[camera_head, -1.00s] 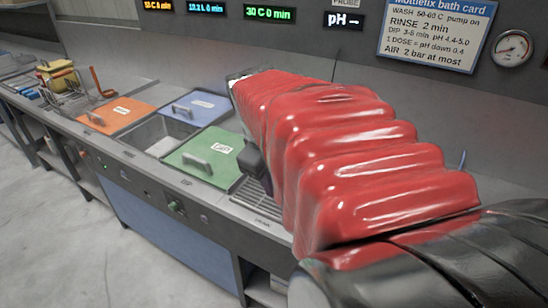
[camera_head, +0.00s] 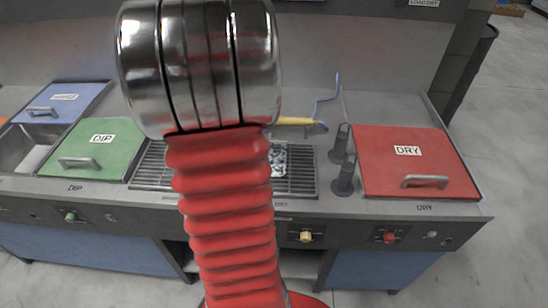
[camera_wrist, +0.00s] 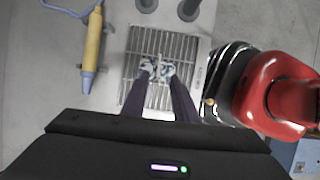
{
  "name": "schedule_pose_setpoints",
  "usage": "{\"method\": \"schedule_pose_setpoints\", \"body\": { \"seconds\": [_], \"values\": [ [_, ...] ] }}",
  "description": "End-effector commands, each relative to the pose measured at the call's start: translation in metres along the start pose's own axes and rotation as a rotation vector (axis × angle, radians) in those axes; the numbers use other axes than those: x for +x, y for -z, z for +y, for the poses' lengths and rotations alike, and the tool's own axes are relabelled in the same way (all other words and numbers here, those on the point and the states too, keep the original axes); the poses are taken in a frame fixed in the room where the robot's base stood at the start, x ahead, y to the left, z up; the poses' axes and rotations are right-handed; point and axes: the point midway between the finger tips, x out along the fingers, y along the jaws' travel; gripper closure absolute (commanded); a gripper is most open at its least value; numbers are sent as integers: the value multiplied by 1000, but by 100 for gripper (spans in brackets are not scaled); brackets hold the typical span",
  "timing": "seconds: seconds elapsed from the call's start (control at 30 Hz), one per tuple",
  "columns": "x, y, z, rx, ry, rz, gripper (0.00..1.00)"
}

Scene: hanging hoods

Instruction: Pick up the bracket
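The bracket (camera_wrist: 157,70) looks like a small bluish-white, shiny piece lying on the drain grate (camera_wrist: 133,45) in the wrist view. In the head view a shiny piece (camera_head: 278,160) shows on the grate, partly hidden by my red arm sleeve. My gripper (camera_wrist: 158,68) is open. Its two dark fingers point at the grate, with their tips over or beside the bracket and a gap between them. I cannot tell whether the tips touch it. My gripper is hidden behind my arm in the head view.
A yellow-handled tool with a blue hose (camera_head: 297,122) lies behind the grate. Two dark grey upright cylinders (camera_head: 340,142) stand right of it. A red DRY lid (camera_head: 410,165) is at right. A green DIP lid (camera_head: 92,150) and a blue lid (camera_head: 62,101) are at left.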

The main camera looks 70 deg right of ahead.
Motion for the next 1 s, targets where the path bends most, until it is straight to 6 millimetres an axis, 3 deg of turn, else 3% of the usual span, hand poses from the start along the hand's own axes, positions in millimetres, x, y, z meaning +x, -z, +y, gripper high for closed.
{"method": "schedule_pose_setpoints", "body": {
  "seconds": [0.27, 0.7, 1.0],
  "values": [
    [8, 0, 0, 1, 0, 0, 73],
    [72, 0, 0, 1, 2, 0, 73],
    [86, 1, 0, 1, -2, 1, 73]
  ]
}}
